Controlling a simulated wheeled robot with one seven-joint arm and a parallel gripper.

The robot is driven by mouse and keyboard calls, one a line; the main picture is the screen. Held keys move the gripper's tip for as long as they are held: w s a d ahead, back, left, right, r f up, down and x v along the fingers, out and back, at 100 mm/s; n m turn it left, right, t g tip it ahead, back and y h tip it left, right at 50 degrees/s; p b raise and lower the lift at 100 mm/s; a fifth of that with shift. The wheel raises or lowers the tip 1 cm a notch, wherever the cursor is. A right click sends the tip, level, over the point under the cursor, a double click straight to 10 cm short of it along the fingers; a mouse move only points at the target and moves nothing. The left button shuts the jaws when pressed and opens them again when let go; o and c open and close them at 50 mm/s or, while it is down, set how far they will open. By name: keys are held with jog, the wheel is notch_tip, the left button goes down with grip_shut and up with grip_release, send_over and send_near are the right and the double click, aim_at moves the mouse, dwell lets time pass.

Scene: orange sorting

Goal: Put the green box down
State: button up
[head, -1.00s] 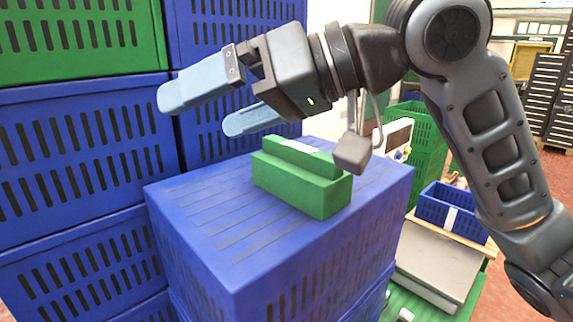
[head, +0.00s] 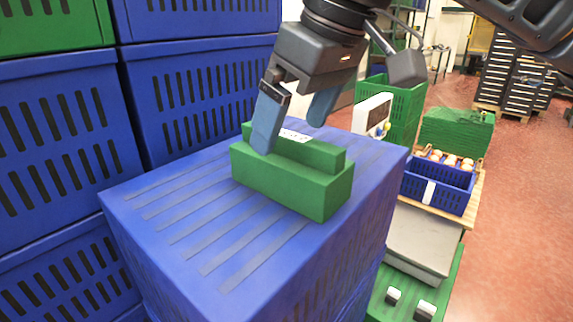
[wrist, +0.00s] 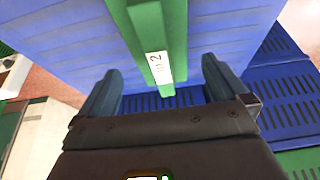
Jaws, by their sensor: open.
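The green box (head: 285,185) with a raised ridge along its top rests on the slatted top of a blue crate (head: 185,235). In the wrist view the green box (wrist: 162,25) runs down the middle, with a white label on it. My gripper (head: 291,133) is above the box, pointing down, with one finger on the near side of the ridge and the other behind it. In the wrist view my gripper's fingers (wrist: 162,70) stand apart on both sides of the ridge, with gaps visible. The far fingertip is partly hidden in the head view.
Stacked blue crates (head: 200,90) form a wall at the left. To the right are a scale (head: 420,240), a blue crate with round orange items (head: 438,188), green crates (head: 455,130) and a white display (head: 372,115). Red floor is free at far right.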

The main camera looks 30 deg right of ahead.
aim_at(288, 163)
jog(key=shift+x, duration=2.7)
jog(key=shift+s, duration=0.15)
jog(key=c, duration=1.1)
jog(key=shift+c, duration=1)
jog(key=shift+r, duration=0.1)
